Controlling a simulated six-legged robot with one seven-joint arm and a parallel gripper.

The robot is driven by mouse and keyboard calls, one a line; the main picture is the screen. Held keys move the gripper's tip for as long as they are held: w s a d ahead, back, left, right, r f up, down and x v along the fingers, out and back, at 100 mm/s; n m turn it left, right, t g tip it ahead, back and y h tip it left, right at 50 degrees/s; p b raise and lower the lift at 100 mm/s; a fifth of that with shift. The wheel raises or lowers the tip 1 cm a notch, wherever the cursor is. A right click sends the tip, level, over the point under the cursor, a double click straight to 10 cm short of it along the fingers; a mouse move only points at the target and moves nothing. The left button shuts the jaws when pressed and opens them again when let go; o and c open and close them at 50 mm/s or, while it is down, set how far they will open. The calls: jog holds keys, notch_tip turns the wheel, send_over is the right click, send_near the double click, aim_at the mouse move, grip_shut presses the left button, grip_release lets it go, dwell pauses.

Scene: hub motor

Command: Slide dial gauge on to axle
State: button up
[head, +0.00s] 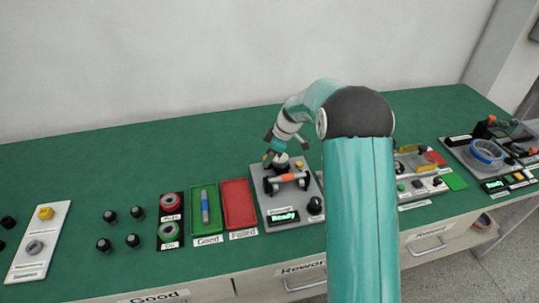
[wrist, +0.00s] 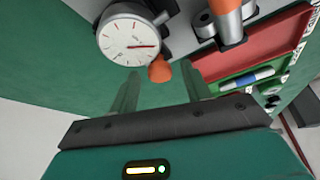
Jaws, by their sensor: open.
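The dial gauge (wrist: 130,40) has a round white face with a red needle and a grey metal rim; it shows at the upper left of the wrist view. My gripper (wrist: 160,76) is open, its two fingers apart. In that view the gauge is just beyond the left finger, and an orange knob (wrist: 160,70) lies at the finger opening. In the head view my gripper (head: 276,156) is low over the back of the grey test station (head: 262,222). Gauge contact with the axle cannot be told.
The station has a lit "Ready" display (head: 283,217) and a black knob (head: 315,205). To its left are a red "Failed" tray (head: 238,203) and a green "Good" tray (head: 196,222) holding a blue-and-grey rod (head: 205,206). My arm hides part of the table right of the station.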

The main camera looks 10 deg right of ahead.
aim_at(273, 162)
grip_shut()
jog(key=shift+s, duration=1.3)
jog(key=shift+s+f, duration=0.1)
jog(key=shift+s, duration=0.35)
grip_release()
jog(key=shift+s+d, duration=0.1)
jog(key=shift+s, duration=0.15)
jog(key=shift+w, duration=0.3)
jog(key=v, duration=1.3)
jog(key=shift+r, duration=0.35)
jog(key=shift+s+d, duration=0.15)
